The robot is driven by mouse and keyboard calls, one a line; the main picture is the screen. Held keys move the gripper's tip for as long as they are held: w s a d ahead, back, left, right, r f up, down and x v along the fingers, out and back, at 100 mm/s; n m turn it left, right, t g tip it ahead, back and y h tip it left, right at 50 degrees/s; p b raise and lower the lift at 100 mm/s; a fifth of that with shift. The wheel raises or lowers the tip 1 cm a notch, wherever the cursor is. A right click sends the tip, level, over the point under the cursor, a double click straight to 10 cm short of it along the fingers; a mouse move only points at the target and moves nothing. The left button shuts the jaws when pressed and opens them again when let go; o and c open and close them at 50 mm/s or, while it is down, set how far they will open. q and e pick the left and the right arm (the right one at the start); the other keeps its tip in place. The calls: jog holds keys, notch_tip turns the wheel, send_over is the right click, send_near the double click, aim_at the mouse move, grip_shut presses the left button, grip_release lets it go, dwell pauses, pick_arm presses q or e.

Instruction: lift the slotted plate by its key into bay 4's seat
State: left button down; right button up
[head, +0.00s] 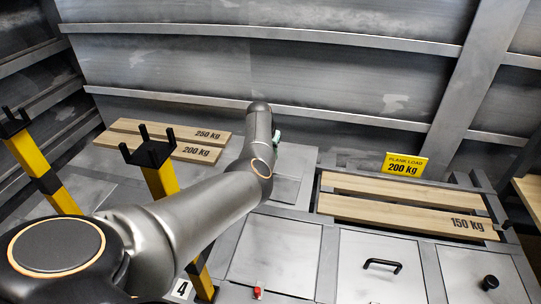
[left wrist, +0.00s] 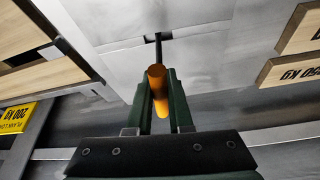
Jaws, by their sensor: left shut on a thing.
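My left gripper (left wrist: 160,98) is shut on the orange handle of the key (left wrist: 156,76), seen in the left wrist view. The key's thin dark shaft runs from the handle to a dark slot in a pale grey metal plate (left wrist: 110,40). The shaft tip is at the slot; how deep it sits cannot be told. A label "4" (head: 181,289) is at the bottom left; bay 4's seat is not clear. My right gripper is out of view.
Planks marked 250 kg (head: 190,133) and 200 kg (head: 150,148) lie at left, a 150 kg plank (head: 405,214) at right. Yellow posts with black forks (head: 160,183) stand at left. A yellow load sign (head: 404,165) stands behind the right planks. A black-handled panel (head: 378,285) is in front.

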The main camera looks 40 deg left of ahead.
pick_arm(q)
jog(key=shift+r, duration=0.1)
jog(key=shift+r+p, duration=0.65)
jog(key=shift+r, duration=0.1)
notch_tip(320, 180, up, 2)
jog(key=shift+a+r+p, duration=0.1)
jog(key=shift+p, duration=0.65)
pick_arm(e)
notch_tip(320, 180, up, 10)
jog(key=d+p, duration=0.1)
jog(key=p, duration=0.6)
pick_arm(q)
jog(key=d+r, duration=0.9)
jog(key=d, duration=0.5)
jog(key=shift+s+r+p, duration=0.2)
jog(key=shift+s+p, duration=0.1)
jog(key=shift+s, duration=0.1)
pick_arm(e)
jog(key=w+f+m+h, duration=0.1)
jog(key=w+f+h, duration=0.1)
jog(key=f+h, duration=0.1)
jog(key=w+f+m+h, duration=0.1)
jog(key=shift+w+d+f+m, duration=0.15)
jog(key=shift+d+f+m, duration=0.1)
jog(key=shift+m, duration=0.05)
pick_arm(q)
jog(key=shift+p, duration=0.6)
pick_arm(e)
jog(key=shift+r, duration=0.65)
